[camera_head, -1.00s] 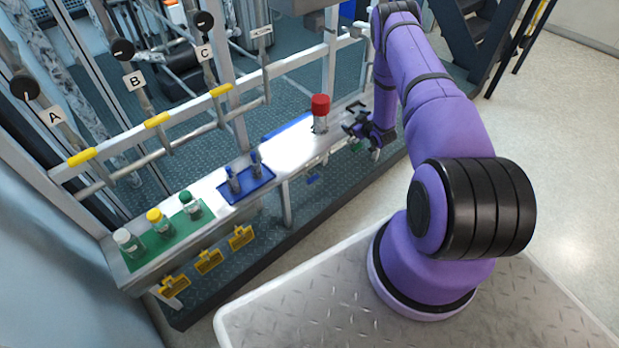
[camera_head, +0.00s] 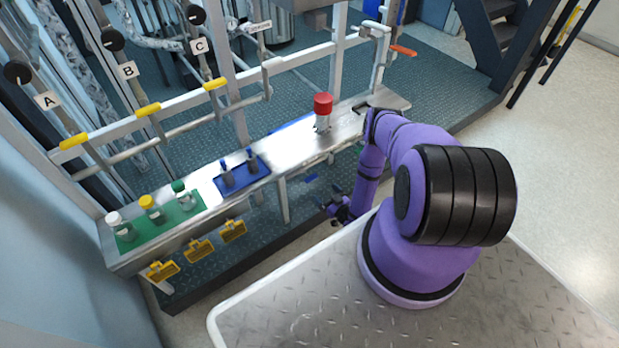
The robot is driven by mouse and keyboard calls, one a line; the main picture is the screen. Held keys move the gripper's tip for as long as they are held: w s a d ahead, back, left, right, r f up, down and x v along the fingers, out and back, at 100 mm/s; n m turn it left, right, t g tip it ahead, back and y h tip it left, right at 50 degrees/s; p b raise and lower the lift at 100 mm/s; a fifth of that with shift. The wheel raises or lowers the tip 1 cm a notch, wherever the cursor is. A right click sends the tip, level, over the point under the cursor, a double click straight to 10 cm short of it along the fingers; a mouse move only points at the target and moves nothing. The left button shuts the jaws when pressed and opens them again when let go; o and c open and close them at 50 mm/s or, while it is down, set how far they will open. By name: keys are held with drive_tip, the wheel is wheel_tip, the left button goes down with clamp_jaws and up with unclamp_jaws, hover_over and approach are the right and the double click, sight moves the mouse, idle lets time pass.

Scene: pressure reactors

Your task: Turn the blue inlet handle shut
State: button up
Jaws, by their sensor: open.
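A small blue handle (camera_head: 311,179) shows below the front edge of the metal shelf (camera_head: 345,133), right of the shelf leg. It looks like the blue inlet handle, but it is too small to tell which way it is turned. My gripper (camera_head: 328,199) is open and empty, low in front of the shelf. It is just below and right of the blue handle in the picture and appears apart from it. The depth between them is hard to judge.
A red-capped bottle (camera_head: 322,112) stands on the shelf above. A blue tray (camera_head: 259,176) and a green mat (camera_head: 130,242) with capped bottles are to the left. Clear floor lies at right.

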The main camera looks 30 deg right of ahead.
sight(313, 180)
drive_tip(key=w, duration=1)
drive_tip(key=shift+w+a, duration=0.2)
drive_tip(key=shift+w, duration=0.15)
drive_tip(key=c, duration=0.9)
